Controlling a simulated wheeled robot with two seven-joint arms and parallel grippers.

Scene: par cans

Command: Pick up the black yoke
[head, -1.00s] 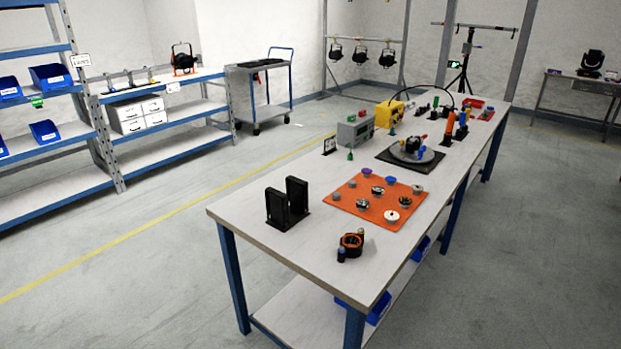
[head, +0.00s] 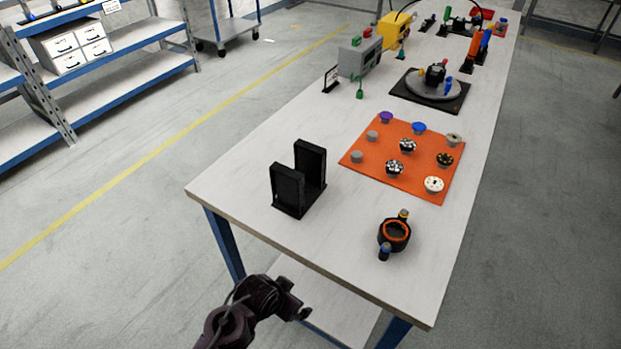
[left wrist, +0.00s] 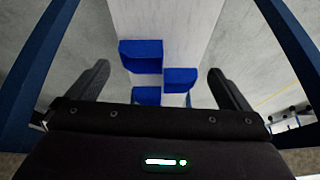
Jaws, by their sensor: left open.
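The black yoke (head: 298,180) stands upright near the left edge of the white table. It is U-shaped, with two tall flat side plates on a base. My left gripper (head: 301,300) is low in the head view, in front of the table's near edge and apart from the yoke. In the left wrist view my left gripper (left wrist: 158,70) is open with nothing between its fingers. The yoke is not visible in that view. My right gripper is not in view.
On the white table (head: 345,235), a black ring with an orange rim (head: 394,234) stands right of the yoke. An orange mat (head: 385,180) with several small parts lies behind. Blue bins (left wrist: 142,56) sit on a shelf, seen between table legs in the left wrist view.

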